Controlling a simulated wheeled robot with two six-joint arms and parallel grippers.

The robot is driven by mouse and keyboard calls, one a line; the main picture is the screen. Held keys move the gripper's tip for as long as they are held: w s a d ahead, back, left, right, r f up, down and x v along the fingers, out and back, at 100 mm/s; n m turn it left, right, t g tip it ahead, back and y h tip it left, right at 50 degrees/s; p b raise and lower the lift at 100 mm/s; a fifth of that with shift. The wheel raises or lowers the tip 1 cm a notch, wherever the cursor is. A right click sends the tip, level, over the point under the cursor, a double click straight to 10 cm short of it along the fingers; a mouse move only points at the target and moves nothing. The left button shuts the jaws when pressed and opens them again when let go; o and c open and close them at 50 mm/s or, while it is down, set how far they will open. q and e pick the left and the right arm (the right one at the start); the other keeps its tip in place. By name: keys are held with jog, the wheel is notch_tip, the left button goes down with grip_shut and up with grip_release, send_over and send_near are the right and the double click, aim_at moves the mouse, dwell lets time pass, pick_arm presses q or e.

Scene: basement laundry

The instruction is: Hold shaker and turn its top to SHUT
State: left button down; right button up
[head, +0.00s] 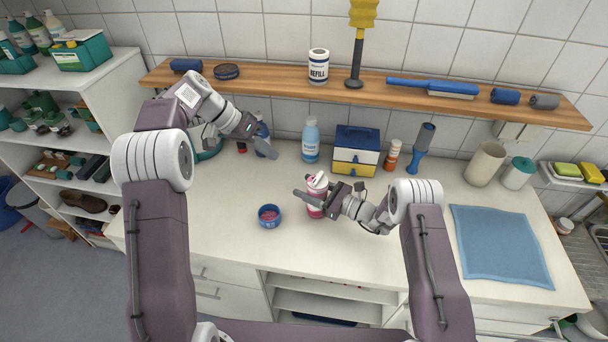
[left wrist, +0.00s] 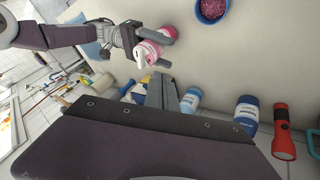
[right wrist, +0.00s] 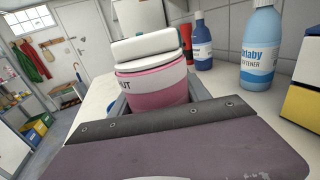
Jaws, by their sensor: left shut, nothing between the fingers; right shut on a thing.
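The shaker (head: 317,206) has a pink body, a white band and a white top. It stands on the counter or just above it; I cannot tell which. My right gripper (head: 313,199) is shut around its body. In the right wrist view the shaker (right wrist: 155,97) shows large, with the letters "UT" at the left of its white band; the rest of the word is hidden. My left gripper (head: 270,151) is shut and empty, up and left of the shaker and apart from it. The shaker also shows in the left wrist view (left wrist: 146,52).
A blue bowl (head: 269,217) with pink contents sits left of the shaker. Behind stand a light blue softener bottle (head: 311,140), a drawer box (head: 356,152) and an orange-brown bottle (head: 392,156). A blue cloth (head: 500,246) lies at right. A wooden shelf (head: 285,82) runs above.

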aim_at(309, 180)
pick_arm(q)
jog(key=x, duration=0.3)
jog(key=s+d+x, duration=0.1)
jog(key=x, duration=0.3)
jog(key=d+r+x, duration=0.1)
jog(key=x, duration=0.3)
jog(key=shift+s, duration=0.2)
jog(key=shift+s+d, duration=0.25)
jog(key=shift+d, duration=0.3)
